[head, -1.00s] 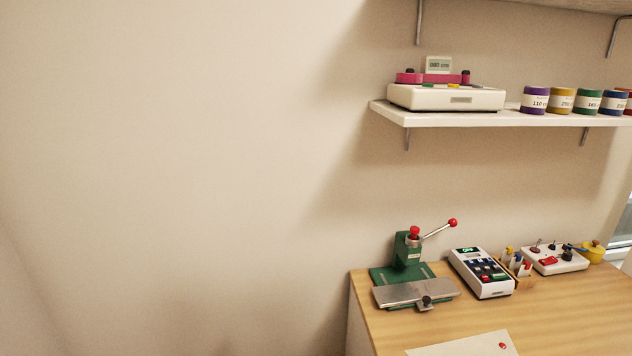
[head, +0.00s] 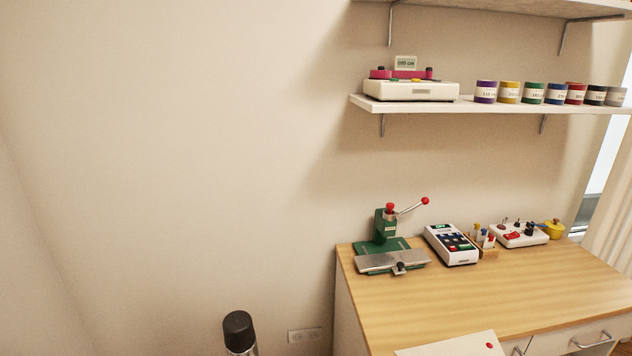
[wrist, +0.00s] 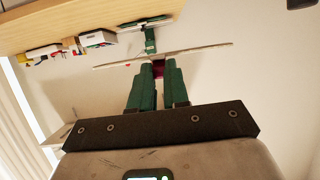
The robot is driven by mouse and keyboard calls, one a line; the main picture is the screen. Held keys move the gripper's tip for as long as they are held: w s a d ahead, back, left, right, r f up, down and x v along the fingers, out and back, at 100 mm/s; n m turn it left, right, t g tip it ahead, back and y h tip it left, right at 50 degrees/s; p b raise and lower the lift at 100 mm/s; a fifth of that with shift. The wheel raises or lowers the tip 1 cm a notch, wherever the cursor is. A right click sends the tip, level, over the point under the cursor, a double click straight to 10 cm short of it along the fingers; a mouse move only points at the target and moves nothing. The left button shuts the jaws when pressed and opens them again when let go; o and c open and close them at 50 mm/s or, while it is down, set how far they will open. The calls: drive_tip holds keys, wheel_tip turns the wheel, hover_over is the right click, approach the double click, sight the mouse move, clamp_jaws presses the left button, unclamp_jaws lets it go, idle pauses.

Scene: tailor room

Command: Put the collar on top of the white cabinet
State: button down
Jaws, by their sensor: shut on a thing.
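My gripper (wrist: 158,66) shows in the wrist view, with its green fingers close together. They are shut on a thin pale piece (wrist: 200,50) seen nearly edge-on, which I take to be the collar; a dark red bit shows between the fingers. The piece is held in the air, away from the counter. In the head view a white-fronted cabinet (head: 556,346) with a wooden top (head: 480,300) stands at the lower right; I cannot tell if it is the task's white cabinet.
On the wooden top are a green press (head: 385,240), a keypad device (head: 452,244), a pen holder (head: 484,240) and a white control box (head: 518,234). A white panel (head: 455,346) is at its front.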

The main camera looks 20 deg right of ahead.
drive_tip(key=w+a+f+n+y, duration=0.1)
drive_tip(key=w+a+f, duration=0.3)
drive_tip(key=a+f, duration=0.6)
drive_tip(key=w+a+f+n+y, duration=0.1)
drive_tip(key=w+a+f+y, duration=0.1)
drive_tip(key=a+f, duration=0.7)
drive_tip(key=shift+w+a+f+n+t, duration=0.3)
drive_tip(key=shift+w+a+f, duration=0.05)
drive_tip(key=shift+w+f, duration=0.45)
